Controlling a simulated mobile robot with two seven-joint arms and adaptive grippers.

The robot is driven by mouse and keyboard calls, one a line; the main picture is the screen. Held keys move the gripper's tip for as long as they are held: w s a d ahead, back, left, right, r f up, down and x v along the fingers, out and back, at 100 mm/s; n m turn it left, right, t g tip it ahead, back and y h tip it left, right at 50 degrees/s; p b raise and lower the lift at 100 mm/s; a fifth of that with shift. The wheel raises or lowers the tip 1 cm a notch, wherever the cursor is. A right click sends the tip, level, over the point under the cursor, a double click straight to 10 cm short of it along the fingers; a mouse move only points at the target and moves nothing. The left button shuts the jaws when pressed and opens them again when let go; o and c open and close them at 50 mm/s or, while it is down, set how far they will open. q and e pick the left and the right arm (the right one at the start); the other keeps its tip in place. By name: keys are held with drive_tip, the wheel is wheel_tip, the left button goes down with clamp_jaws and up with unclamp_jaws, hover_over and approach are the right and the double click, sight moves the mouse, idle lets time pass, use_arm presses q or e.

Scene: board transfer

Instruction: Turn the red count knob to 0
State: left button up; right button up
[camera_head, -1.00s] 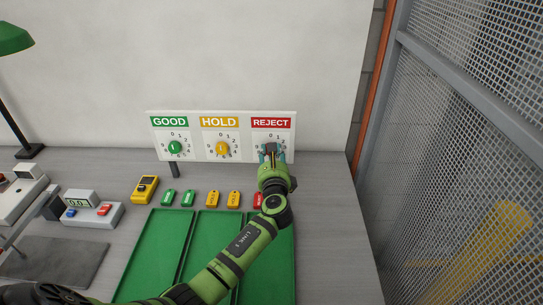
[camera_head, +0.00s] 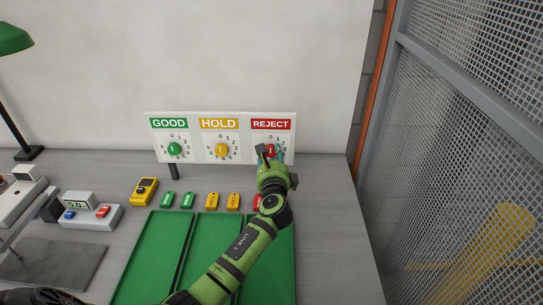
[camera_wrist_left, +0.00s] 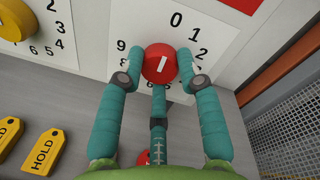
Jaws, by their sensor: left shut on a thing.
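The red knob (camera_head: 270,149) is on the white dial panel under the REJECT label (camera_head: 271,124). In the left wrist view the red knob (camera_wrist_left: 160,63) shows from close up, with digits around it and the 0 above it, slightly right. Its short white mark runs nearly upright, leaning a little toward the 0; I cannot tell the exact setting. My left gripper (camera_head: 270,156) is at this knob. In the left wrist view the teal fingers of my left gripper (camera_wrist_left: 160,80) are shut on the knob, one on each side and one below. My right gripper is not in view.
The yellow knob (camera_head: 221,149) and green knob (camera_head: 174,149) are to the left on the same panel. Several small tags, such as a yellow one (camera_head: 212,201), lie before it. Green trays (camera_head: 153,255) fill the front. A mesh fence (camera_head: 460,150) stands right.

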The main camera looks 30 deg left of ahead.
use_arm(q)
drive_tip(key=o, duration=1.1)
drive_tip(key=shift+a+r, duration=0.1)
drive_tip(key=shift+r, duration=0.2)
drive_tip(key=shift+o, duration=0.2)
drive_tip(key=shift+f, duration=0.1)
drive_tip(key=shift+f, duration=0.1)
drive_tip(key=shift+s+d, duration=0.2)
drive_tip(key=shift+s, duration=0.05)
drive_tip(key=v, duration=1.1)
drive_tip(key=shift+s, duration=0.2)
